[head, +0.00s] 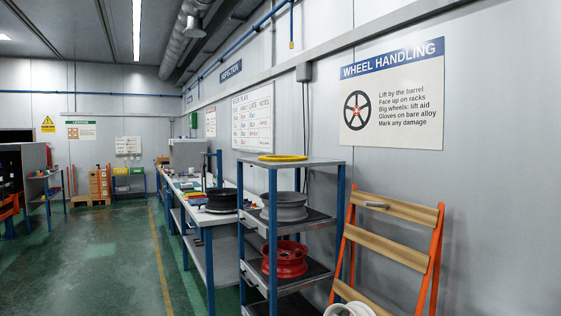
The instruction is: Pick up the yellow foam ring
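The yellow foam ring (282,158) lies flat on the top shelf of a shelf rack (318,162) with blue posts, right of the picture's middle. It is seen nearly edge-on, as a thin yellow oval, and nothing covers it. Neither my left gripper nor my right gripper shows in the head view.
Below the ring, the rack holds a grey wheel (284,208) and a red wheel (285,260). An orange rack with wooden slats (388,255) stands right of it, a white wheel (348,309) at its foot. A workbench (212,217) runs behind. Green floor (110,265) is clear at left.

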